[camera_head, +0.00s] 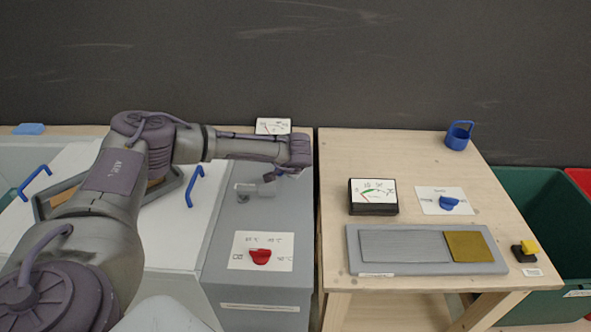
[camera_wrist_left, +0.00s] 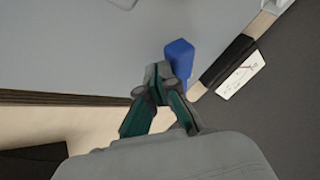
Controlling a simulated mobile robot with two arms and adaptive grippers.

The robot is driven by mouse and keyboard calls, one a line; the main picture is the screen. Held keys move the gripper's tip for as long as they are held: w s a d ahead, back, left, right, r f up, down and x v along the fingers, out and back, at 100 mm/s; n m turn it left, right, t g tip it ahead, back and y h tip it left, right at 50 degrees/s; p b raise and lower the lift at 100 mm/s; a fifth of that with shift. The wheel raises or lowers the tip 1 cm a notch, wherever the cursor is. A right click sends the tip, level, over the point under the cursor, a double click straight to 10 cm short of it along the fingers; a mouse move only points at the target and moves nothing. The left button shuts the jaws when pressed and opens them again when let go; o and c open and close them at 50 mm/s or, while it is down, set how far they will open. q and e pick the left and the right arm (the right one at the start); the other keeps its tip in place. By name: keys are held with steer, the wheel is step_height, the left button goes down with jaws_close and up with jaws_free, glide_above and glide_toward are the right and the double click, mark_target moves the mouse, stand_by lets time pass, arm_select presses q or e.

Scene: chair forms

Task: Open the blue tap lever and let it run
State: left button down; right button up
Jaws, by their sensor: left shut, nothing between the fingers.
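The blue tap lever (camera_wrist_left: 180,57) shows in the left wrist view as a blue block just past my fingertips. My left gripper (camera_wrist_left: 160,82) is shut with its tips close together, right beside the lever; whether they touch it I cannot tell. In the head view the end of my left arm is over the back right of the grey counter, and its wrist hides the fingers and most of the lever area. A grey tap spout (camera_head: 254,189) sticks out to the left below the wrist. I see no running water. My right gripper is not in view.
A meter (camera_head: 272,126) stands behind the wrist; it also shows in the left wrist view (camera_wrist_left: 240,75). A red knob (camera_head: 260,257) sits on a white card on the counter.

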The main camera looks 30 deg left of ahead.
arm_select(q)
steer(key=shift+s+a+m, duration=0.2)
steer(key=shift+a+m, duration=0.2)
steer(key=shift+a, duration=0.1)
steer(key=shift+s+a+r, duration=0.1)
steer(key=shift+a, duration=0.8)
steer(key=shift+w+a, duration=0.2)
steer(key=shift+a, duration=0.9)
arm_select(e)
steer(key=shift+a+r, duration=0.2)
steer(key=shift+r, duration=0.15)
arm_select(q)
steer(key=shift+a, duration=0.1)
